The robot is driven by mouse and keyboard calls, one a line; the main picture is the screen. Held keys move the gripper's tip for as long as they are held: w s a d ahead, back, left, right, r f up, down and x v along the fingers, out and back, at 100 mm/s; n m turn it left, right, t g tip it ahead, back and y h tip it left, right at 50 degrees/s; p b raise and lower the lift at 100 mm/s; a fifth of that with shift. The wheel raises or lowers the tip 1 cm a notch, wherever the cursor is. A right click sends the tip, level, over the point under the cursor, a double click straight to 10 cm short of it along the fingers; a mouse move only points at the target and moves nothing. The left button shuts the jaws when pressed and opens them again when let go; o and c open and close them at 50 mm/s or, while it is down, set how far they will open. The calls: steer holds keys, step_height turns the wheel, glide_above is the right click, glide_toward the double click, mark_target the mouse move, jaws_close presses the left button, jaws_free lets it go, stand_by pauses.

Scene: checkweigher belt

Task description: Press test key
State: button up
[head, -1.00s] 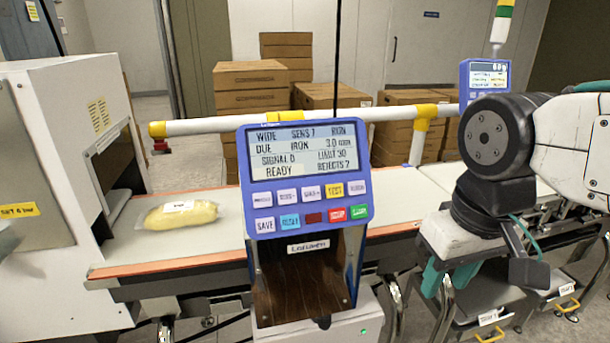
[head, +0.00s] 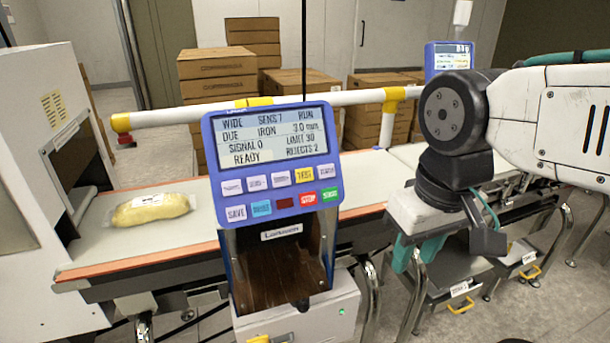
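The blue control panel (head: 272,160) stands in the middle of the head view, tilted slightly. Its screen (head: 270,137) reads WIDE, SENS 7, RUN, DUE IRON 3.0 mm, SIGNAL 0, LIMIT 30 and READY. Below the screen are two rows of keys. The yellow TEST key (head: 304,175) is in the upper row, second from the right, and is uncovered. My gripper (head: 417,257) points downward to the right of the panel, clear of the keys. Its teal fingers are partly hidden under the pale wrist block, and their opening is unclear.
A bagged yellow product (head: 150,209) lies on the belt (head: 185,240) at left, beside a white machine housing (head: 30,270). A white rail (head: 180,116) with yellow joints runs behind the panel. Stacked cartons (head: 217,80) stand at the back. A second blue display (head: 450,57) is at upper right.

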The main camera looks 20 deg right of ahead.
jaws_close()
stand_by(1.5)
